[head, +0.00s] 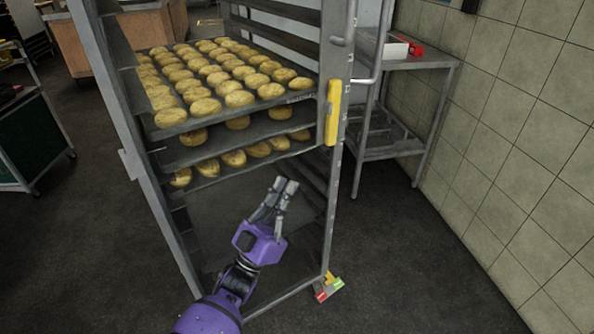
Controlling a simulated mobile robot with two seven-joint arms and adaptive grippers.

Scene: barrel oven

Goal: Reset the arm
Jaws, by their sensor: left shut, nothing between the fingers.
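My left gripper (285,185) shows in the head view, with grey fingers on a purple wrist. It is shut and empty. Its arm comes up from the bottom, and the gripper is in front of the lower, open part of a tall metal rack (332,175). The fingers appear below the lowest visible tray of buns; I cannot tell whether they reach inside the rack. My right gripper is not in view.
Trays of round golden buns (215,75) fill the rack's upper levels. A yellow handle (332,112) is on its right post. A metal table (420,62) stands at the tiled wall (520,120). A green cart (30,130) is at left. Dark floor (420,260) is clear at right.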

